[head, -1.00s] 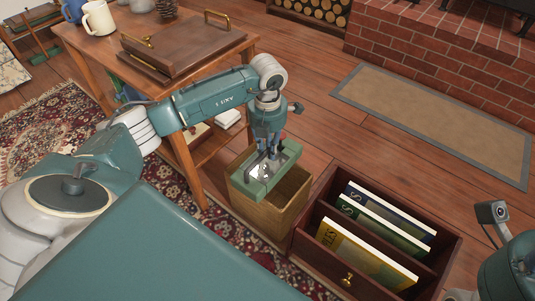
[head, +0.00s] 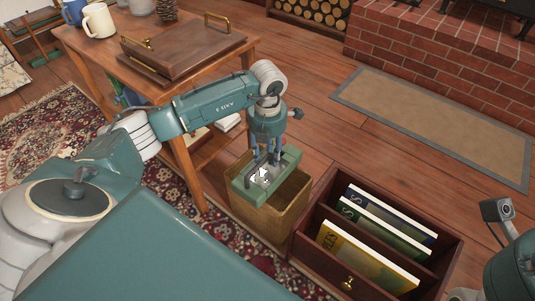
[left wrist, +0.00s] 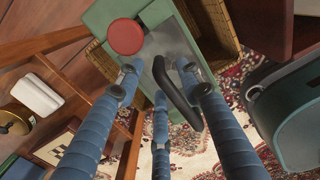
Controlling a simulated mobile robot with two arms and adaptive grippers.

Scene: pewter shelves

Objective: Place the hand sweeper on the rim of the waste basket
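The hand sweeper (head: 241,184) has a green body with a clear window and a dark handle. It lies over the left part of the wicker waste basket (head: 262,217), seemingly on the rim. In the left wrist view the sweeper (left wrist: 170,38) shows its red knob and dark bar handle, with basket weave (left wrist: 213,28) on both sides. My left gripper (head: 266,158) is right above the sweeper. Its blue fingers (left wrist: 157,77) are spread apart around the handle, and one fingertip is close to it; contact is unclear. My right gripper is out of view.
A dark wooden box (head: 318,243) with upright books stands right of the basket. A wooden side table (head: 120,48) with mugs and a brown case (head: 185,50) is behind on the left. A patterned rug lies beneath; floor is clear behind the basket.

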